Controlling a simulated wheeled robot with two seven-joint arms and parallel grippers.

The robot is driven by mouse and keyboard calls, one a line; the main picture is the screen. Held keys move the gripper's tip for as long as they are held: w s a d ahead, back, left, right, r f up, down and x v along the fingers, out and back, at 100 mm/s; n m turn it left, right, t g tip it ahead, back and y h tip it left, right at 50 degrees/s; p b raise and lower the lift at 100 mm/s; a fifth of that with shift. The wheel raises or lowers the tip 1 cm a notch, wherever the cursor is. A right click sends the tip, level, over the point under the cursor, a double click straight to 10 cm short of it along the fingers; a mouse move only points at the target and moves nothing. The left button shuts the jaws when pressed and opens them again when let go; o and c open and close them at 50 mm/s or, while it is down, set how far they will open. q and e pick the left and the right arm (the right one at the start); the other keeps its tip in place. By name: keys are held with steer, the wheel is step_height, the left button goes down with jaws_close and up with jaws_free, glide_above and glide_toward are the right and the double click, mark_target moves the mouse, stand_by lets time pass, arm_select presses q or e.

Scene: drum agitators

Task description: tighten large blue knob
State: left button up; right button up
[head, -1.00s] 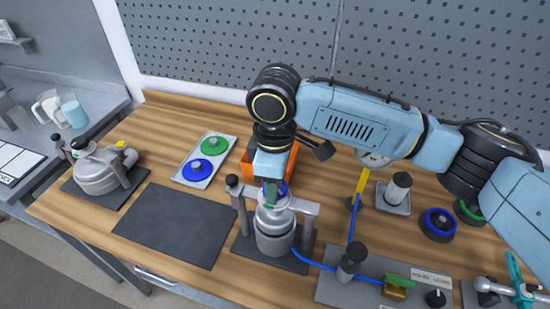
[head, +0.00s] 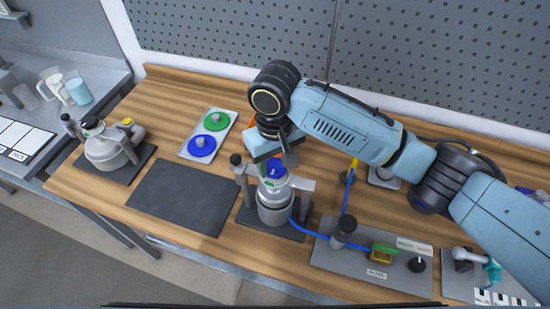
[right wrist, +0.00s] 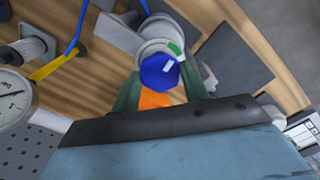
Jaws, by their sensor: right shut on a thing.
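The large blue knob (head: 275,165) is on top of a metal drum vessel (head: 275,207) held in a clamp stand in the middle of the table. My right gripper (right wrist: 160,86) is over the vessel top, shut on the knob. In the right wrist view the blue knob (right wrist: 158,71) shows between the two green fingers, with a white mark on it. A green part of the vessel top shows beside it. The exact finger contact is partly hidden in the head view. My left gripper is not in view.
A tray (head: 188,154) with a green disc (head: 216,121) and a blue disc (head: 202,146) lies behind left. A second vessel (head: 106,150) stands at the left. A dark mat (head: 180,198) is empty. A blue hose (head: 315,234) runs right to a valve panel (head: 330,258).

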mark_target(275, 166)
steer(key=shift+w+a+r+m, duration=0.15)
steer(key=shift+r+m, duration=0.15)
steer(key=shift+m, duration=0.3)
steer(key=o, duration=1)
steer(key=shift+f, duration=0.15)
step_height(275, 166, up, 13)
steer(key=shift+r, duration=0.2)
